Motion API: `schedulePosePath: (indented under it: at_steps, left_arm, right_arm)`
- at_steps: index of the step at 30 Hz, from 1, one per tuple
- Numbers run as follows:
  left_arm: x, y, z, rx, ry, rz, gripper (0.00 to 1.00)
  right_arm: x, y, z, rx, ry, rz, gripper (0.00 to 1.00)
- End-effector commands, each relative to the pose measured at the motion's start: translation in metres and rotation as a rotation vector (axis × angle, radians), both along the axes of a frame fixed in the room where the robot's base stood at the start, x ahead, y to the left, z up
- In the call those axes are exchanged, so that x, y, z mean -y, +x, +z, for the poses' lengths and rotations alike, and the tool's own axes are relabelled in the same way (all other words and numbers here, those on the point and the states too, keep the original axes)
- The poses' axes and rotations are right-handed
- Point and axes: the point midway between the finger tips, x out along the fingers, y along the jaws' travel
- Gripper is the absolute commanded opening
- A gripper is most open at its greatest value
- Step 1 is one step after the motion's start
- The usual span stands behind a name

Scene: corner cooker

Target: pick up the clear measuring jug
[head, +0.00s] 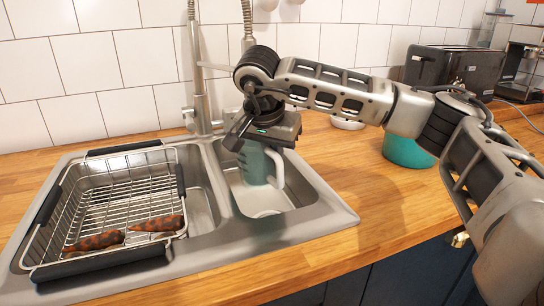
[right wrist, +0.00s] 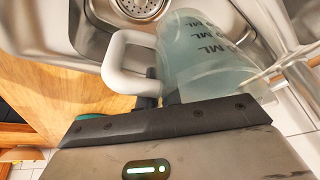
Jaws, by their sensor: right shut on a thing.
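The clear measuring jug (head: 254,166) is pale and see-through with a white handle (head: 277,167). It is upright in or just above the right sink basin; I cannot tell whether it touches the bottom. The right wrist view shows the jug (right wrist: 205,60) with dark ML markings, and its white handle (right wrist: 125,68) to the left. My right gripper (head: 240,142) is at the top of the jug, shut on it. In the right wrist view its fingers (right wrist: 160,97) are mostly hidden behind the gripper body. My left gripper is in neither view.
A wire dish rack (head: 75,197) with two brown-orange items stands in the left basin. The tall faucet (head: 198,90) rises behind the sink. A teal pot (head: 408,152), a small white dish (head: 347,123) and a black toaster (head: 440,66) stand to the right. The front counter is clear.

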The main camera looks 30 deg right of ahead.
Motion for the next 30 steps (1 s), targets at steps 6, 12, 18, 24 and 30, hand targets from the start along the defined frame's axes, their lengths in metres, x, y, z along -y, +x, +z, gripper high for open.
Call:
schedulePosePath:
  at_steps: [6,12,18,24,30]
  left_arm:
    - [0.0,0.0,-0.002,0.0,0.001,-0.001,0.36]
    - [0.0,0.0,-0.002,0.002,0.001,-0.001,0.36]
    - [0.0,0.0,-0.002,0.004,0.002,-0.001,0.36]
    - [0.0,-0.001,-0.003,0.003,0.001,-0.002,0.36]
    - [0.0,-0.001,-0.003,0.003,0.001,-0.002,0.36]
  right_arm:
    - [-0.011,-0.021,0.011,0.003,0.0,0.001,0.0]
    - [-0.02,-0.036,0.019,0.005,0.002,0.001,0.0]
    - [-0.026,-0.047,0.025,0.004,0.002,0.0,0.0]
    - [-0.03,-0.055,0.029,0.004,0.001,-0.001,0.0]
    - [-0.032,-0.06,0.031,0.003,0.002,0.0,0.0]
